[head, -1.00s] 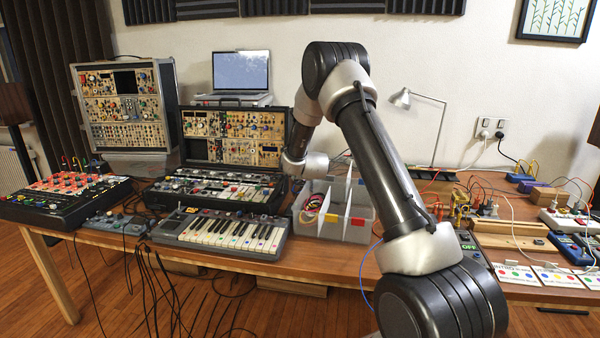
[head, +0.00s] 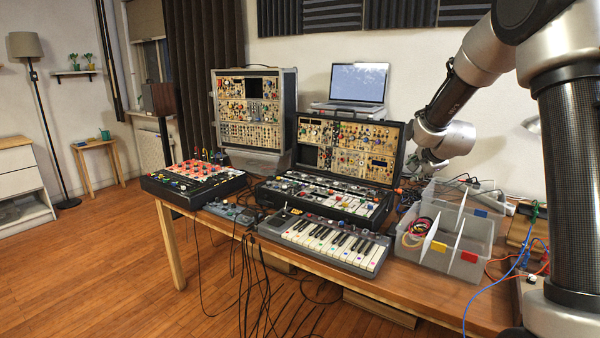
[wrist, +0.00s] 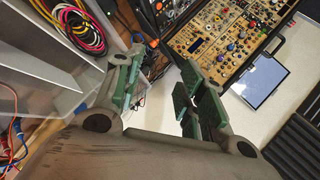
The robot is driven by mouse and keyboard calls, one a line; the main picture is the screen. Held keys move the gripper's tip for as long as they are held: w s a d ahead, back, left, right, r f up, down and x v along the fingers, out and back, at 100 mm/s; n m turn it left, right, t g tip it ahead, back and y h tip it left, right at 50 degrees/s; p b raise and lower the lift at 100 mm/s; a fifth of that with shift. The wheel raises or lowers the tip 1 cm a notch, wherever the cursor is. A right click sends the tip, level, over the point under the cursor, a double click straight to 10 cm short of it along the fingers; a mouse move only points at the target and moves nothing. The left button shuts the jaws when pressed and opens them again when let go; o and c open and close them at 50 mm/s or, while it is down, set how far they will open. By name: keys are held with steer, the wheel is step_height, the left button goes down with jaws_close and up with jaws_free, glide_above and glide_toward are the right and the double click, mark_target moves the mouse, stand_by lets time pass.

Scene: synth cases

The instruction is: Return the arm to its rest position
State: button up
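My gripper (wrist: 157,92) shows in the wrist view with its two green-padded fingers apart and nothing between them. In the head view my arm fills the right side. Its forearm slopes down and left to the wrist, above the table behind the grey divided bin; the fingers cannot be made out there. The grey bin (head: 472,262) holds coiled cables (head: 415,231) in its left part. In the wrist view the cables (wrist: 75,22) lie beyond the left finger, and the laptop (wrist: 262,80) lies beyond the right one.
A wooden table (head: 415,291) carries a small keyboard (head: 325,242), an open synth case (head: 345,150), a taller upright case (head: 250,112) and a red-topped mixer (head: 193,182). A laptop (head: 358,84) stands behind. Cables hang off the front edge. Open floor (head: 100,260) is at left.

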steer(key=s+a+r+n+g, duration=0.15)
steer(key=s+r+n, duration=0.25)
steer(key=s, duration=0.7)
steer(key=s+a+r+n+g, duration=0.15)
steer(key=s+r+n, duration=0.25)
steer(key=s, duration=0.8)
steer(key=s+f+n+g, duration=0.2)
steer(key=s+n, duration=0.6)
steer(key=s, duration=1.4)
steer(key=shift+s+d+g+y, duration=0.15)
steer(key=shift+d+g+y, duration=0.15)
steer(key=shift+g, duration=0.3)
steer(key=shift+a, duration=0.1)
